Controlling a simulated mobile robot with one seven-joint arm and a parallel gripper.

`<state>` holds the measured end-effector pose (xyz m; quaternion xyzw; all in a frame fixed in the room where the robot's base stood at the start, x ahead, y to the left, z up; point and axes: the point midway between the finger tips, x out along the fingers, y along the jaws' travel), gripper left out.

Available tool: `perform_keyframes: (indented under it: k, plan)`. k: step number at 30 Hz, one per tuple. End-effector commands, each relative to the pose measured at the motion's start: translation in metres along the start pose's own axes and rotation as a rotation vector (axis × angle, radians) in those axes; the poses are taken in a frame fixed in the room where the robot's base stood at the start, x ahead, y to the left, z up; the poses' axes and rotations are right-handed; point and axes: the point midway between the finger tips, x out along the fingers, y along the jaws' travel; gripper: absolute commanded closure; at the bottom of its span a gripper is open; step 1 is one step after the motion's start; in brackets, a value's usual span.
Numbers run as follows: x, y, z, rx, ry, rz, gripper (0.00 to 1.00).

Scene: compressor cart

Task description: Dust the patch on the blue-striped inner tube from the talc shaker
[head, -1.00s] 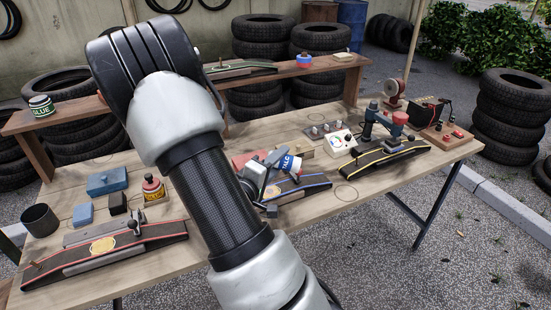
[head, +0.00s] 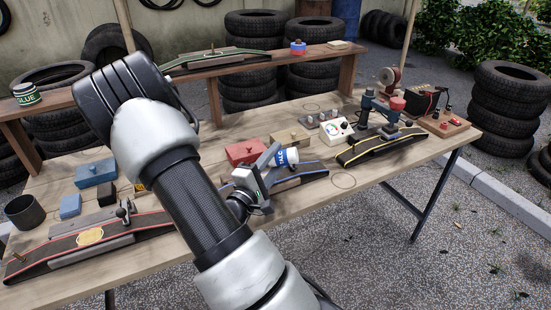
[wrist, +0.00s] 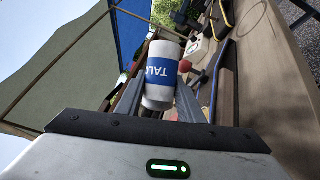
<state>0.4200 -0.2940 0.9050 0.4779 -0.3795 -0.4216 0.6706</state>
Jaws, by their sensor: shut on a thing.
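The talc shaker (head: 287,157), white with a blue TALC label, is held over the blue-striped inner tube (head: 314,173). My gripper (head: 270,165) is shut on it. In the wrist view the shaker (wrist: 161,72) sits between the two fingers, its label facing the camera. The tube lies on the table with a blue line along its edge. My gripper and the shaker cover its left and middle part, so I cannot see the patch. Whether any talc is falling cannot be told.
A red box (head: 246,152) and a tan block (head: 290,138) stand behind the tube. The yellow-striped tube (head: 379,148) lies to the right, the red-striped tube (head: 92,240) to the left. A white dial box (head: 337,130) is close behind. The table's front right is clear.

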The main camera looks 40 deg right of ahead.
Motion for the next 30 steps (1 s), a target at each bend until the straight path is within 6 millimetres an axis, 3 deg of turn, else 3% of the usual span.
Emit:
perform_keyframes:
  k: [7, 16, 26, 30]
  plan:
    - [0.000, 0.003, 0.001, 0.001, 0.000, 0.000, 0.90]
    - [0.003, 0.023, 0.006, 0.000, 0.000, 0.000, 0.90]
    - [0.000, 0.001, 0.000, 0.000, 0.001, 0.000, 0.90]
    - [0.000, 0.002, 0.001, 0.001, 0.000, 0.000, 0.90]
